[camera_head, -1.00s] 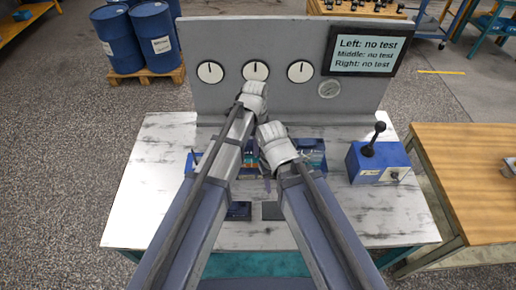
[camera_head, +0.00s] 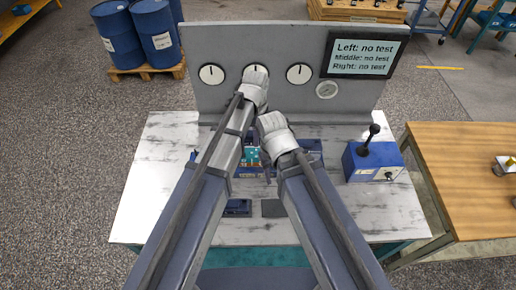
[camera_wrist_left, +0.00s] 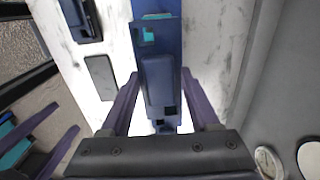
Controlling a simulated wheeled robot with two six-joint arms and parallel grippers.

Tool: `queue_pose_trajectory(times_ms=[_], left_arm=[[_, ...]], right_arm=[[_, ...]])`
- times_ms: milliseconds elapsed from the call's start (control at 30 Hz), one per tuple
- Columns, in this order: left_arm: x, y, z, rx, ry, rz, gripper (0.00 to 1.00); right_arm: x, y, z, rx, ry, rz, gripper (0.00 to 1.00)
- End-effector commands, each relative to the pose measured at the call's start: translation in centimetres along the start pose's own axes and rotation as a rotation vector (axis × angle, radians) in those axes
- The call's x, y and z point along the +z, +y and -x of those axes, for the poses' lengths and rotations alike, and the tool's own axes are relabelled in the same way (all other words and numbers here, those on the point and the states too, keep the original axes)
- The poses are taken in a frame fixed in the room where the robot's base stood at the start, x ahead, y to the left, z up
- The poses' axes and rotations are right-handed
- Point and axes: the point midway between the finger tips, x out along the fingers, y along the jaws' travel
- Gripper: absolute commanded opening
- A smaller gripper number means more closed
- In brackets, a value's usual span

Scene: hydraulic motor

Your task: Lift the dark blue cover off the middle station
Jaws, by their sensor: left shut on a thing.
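The dark blue cover (camera_wrist_left: 160,85) is in the middle of the left wrist view, between the two fingers of my left gripper (camera_wrist_left: 160,76). The gripper is shut on it. Below and beyond it runs a long blue base (camera_wrist_left: 165,40) with a teal part showing. I cannot tell whether the cover is clear of the base. In the head view my arms hide most of the stations; a teal and blue part (camera_head: 250,155) shows between them.
A grey panel (camera_head: 215,110) with three dials and a screen (camera_head: 362,57) reading no test stands behind. A blue lever box (camera_head: 372,162) is at the right. A small blue part (camera_head: 238,207) and a dark pad (camera_head: 273,208) lie near the front edge. The table's left is clear.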

Motion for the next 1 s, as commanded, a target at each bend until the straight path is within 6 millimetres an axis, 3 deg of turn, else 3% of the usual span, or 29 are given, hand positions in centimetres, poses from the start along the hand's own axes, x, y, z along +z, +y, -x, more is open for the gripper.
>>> queue_pose_trajectory(times_ms=[700, 1000], left_arm=[[0.0, 0.0, 4.3, 0.0, 0.0, 0.0, 0.0], [0.0, 0.0, 4.7, 0.0, 0.0, 0.0, 0.0]], right_arm=[[0.2, 0.4, 4.3, -0.001, 0.0, -0.004, 0.5], [0.3, 0.4, 4.6, -0.001, 0.0, -0.006, 0.5]])
